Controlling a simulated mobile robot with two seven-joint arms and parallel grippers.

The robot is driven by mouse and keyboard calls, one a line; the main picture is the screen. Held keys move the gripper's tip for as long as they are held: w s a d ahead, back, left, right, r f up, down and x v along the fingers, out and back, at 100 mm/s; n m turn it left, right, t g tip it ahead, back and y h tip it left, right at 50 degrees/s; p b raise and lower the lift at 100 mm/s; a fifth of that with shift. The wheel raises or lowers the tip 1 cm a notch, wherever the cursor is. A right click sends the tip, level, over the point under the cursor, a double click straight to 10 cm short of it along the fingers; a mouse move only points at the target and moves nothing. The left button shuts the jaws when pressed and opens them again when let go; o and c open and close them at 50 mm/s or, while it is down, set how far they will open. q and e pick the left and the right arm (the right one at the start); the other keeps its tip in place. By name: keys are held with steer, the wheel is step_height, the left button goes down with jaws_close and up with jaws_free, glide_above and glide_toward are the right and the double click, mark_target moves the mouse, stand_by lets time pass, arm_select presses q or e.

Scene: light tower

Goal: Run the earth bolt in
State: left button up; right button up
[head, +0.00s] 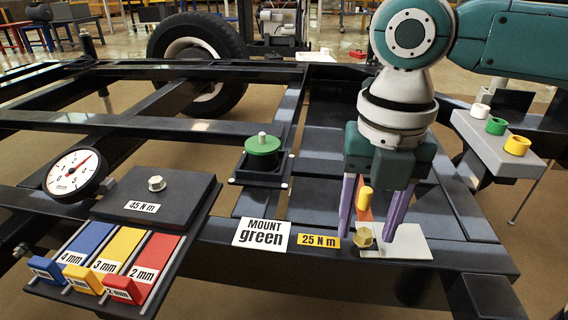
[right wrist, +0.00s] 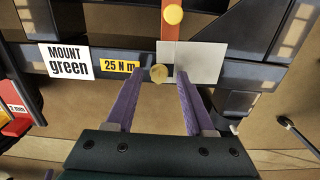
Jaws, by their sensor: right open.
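The earth bolt (head: 364,236) is a brass-coloured hex head at the front rail of the dark frame, by the left edge of a pale plate (head: 408,242). It also shows in the right wrist view (right wrist: 158,75). My right gripper (head: 368,230) points down over it, open. Its two purple fingers stand on either side of the bolt head in the head view, and no contact shows. In the right wrist view the bolt lies between the fingertips, nearer the left one. How deep the bolt sits is hidden. My left gripper is not in view.
A yellow-capped post (head: 364,197) on an orange strip (right wrist: 171,52) stands just behind the bolt. A "25 N m" label (head: 318,241) lies left of it. A green mount (head: 262,146), a dial gauge (head: 74,174) and a block panel (head: 160,192) are further left. Coloured rings (head: 517,145) stand right.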

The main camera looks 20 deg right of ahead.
steer(key=shift+c, duration=1.3)
jaws_close()
steer(key=shift+r, duration=0.1)
